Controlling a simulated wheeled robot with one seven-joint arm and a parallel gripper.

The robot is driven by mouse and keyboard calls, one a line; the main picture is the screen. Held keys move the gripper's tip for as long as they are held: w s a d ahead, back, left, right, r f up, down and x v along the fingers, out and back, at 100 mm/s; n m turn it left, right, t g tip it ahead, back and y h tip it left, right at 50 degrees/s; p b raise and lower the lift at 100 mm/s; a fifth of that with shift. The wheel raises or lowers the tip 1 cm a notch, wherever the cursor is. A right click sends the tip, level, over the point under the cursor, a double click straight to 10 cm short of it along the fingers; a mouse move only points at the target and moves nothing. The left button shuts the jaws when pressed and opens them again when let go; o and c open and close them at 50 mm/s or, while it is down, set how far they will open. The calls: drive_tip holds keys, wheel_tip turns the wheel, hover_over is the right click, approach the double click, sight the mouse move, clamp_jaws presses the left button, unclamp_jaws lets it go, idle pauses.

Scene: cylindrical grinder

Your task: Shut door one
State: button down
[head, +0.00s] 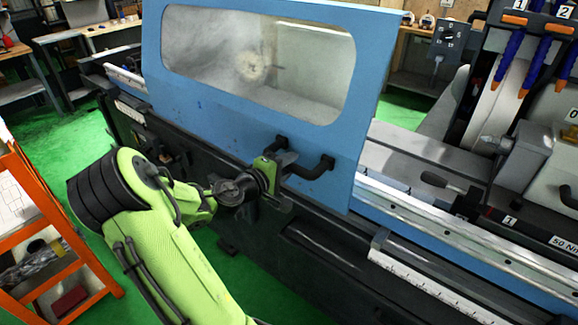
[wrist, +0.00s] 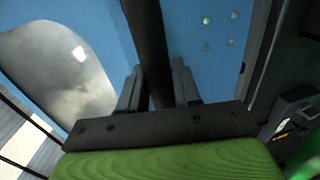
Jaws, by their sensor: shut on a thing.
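The door (head: 225,120) is a blue panel with a large clear window, standing upright on the grinder's front in the head view. Its black handle (head: 318,168) is a bar low on the panel's right part. My gripper (head: 285,160) is at the left part of this handle. In the wrist view the dark handle bar (wrist: 148,45) runs between the two fingers of my gripper (wrist: 158,88), which is shut on it. The blue door panel (wrist: 190,30) fills much of the background there.
Right of the door the machine is open, showing a grinding wheel (head: 497,105), blue hoses (head: 540,60) and a rail (head: 450,225) along the front. An orange rack (head: 45,230) stands at the left. Green floor (head: 75,140) is free between it and the machine.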

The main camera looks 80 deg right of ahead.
drive_tip(key=shift+s+a+f, duration=0.1)
drive_tip(key=shift+s+f, duration=0.05)
drive_tip(key=shift+s, duration=0.05)
drive_tip(key=c, duration=1.2)
unclamp_jaws()
drive_tip(key=shift+o, duration=1.3)
drive_tip(key=shift+s+a, duration=0.1)
drive_tip(key=shift+w+a, duration=0.15)
drive_tip(key=shift+w, duration=0.1)
drive_tip(key=p+v, duration=0.1)
drive_tip(key=v, duration=1.4)
drive_tip(key=shift+r, duration=0.25)
drive_tip(key=shift+a, duration=0.1)
